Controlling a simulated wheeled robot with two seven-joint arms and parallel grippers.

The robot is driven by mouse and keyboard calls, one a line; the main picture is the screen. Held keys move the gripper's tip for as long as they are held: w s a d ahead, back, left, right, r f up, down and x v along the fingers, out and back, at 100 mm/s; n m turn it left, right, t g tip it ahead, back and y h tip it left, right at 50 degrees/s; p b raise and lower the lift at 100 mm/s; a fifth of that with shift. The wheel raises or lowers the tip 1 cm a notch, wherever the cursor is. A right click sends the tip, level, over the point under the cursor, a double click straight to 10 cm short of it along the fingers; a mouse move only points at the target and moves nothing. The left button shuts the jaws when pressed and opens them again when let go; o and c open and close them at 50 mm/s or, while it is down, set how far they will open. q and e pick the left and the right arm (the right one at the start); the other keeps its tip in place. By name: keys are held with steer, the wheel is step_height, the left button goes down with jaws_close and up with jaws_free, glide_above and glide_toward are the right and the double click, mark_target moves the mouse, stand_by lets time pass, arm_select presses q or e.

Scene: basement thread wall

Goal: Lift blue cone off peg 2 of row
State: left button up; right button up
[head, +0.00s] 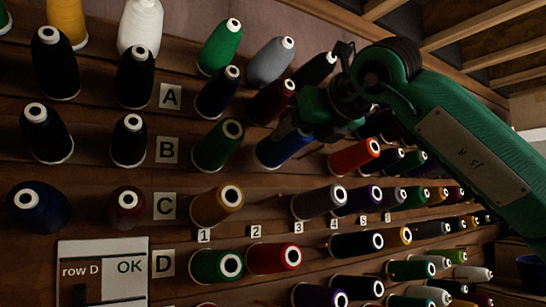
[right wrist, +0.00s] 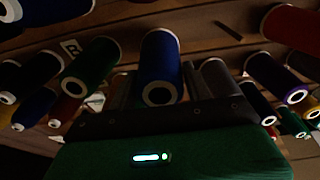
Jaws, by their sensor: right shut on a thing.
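The blue cone (head: 283,147) is in the head view between the green cone of row B and a red cone to its right. My right gripper (head: 306,120) reaches in from the upper right and is shut on it. In the right wrist view the blue cone (right wrist: 161,58) stands between neighbouring cones, just beyond the dark front edge of my gripper. The gripper hides the cone's outer end in the head view. I cannot tell whether it is on a peg or clear of it. My left gripper is not in view.
Cones crowd the wall closely in rows A to D. An orange cone (head: 217,206) and a grey cone (head: 318,202) flank a bare place in row C, above the number 2 label (head: 255,231). A card (head: 102,272) reading "row D OK" is at lower left.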

steer(key=b+v, duration=0.2)
steer(key=v, duration=0.5)
steer(key=shift+s, duration=0.25)
steer(key=shift+d, duration=0.15)
steer(key=s+d+r, duration=0.2)
steer(key=s, duration=0.1)
steer(key=shift+s+d+r, duration=0.1)
steer(key=shift+d+r, duration=0.05)
steer(key=shift+r, duration=0.25)
